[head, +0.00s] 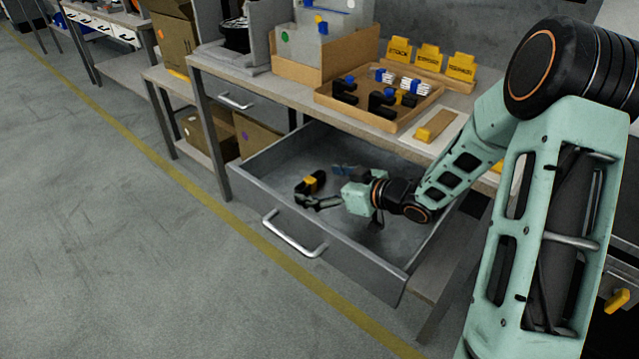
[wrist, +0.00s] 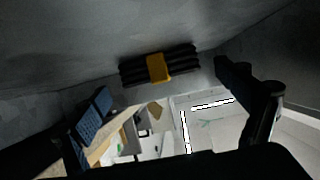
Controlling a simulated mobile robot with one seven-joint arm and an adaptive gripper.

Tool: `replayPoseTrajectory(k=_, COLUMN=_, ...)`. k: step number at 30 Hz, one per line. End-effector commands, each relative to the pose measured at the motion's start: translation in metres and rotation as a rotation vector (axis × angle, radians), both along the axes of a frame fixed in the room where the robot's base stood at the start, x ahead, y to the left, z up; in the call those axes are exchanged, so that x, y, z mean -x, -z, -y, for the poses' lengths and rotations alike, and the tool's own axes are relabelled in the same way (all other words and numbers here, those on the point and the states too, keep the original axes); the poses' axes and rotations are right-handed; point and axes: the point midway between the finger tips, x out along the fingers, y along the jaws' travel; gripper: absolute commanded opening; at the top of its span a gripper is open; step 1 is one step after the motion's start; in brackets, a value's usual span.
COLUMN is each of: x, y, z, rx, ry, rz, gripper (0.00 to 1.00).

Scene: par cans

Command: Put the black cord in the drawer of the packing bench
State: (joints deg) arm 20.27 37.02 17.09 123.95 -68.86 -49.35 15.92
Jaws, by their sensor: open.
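The black cord (head: 308,186), a dark bundle with a yellow band, is inside the open grey drawer (head: 336,245) of the packing bench. In the wrist view the cord (wrist: 183,62) shows as stacked black strands with the yellow band at their middle, against the grey drawer surface. My gripper (head: 319,184) reaches low into the drawer from the right, beside the cord. In the wrist view its fingers (wrist: 163,82) are spread wide, one on each side, with the cord beyond their tips and nothing held. I cannot tell whether the cord touches the drawer floor.
On the bench top (head: 290,97) stand a cardboard tray (head: 372,118) with black and blue parts, several yellow tags (head: 428,56) and a bin box (head: 310,68). A closed drawer (head: 236,99) is at the left. The drawer's handle (head: 291,236) faces open floor.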

Motion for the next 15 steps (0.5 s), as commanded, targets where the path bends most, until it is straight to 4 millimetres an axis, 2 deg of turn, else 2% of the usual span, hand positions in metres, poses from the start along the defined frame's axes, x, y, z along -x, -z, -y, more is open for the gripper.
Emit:
replayPoseTrajectory(k=4, x=0.000, y=-0.006, z=0.000, rx=0.000, ry=0.001, rz=0.002, gripper=0.92)
replayPoseTrajectory(k=15, x=0.033, y=-0.028, z=0.044, rx=0.000, ry=0.004, rz=-0.001, gripper=0.92)
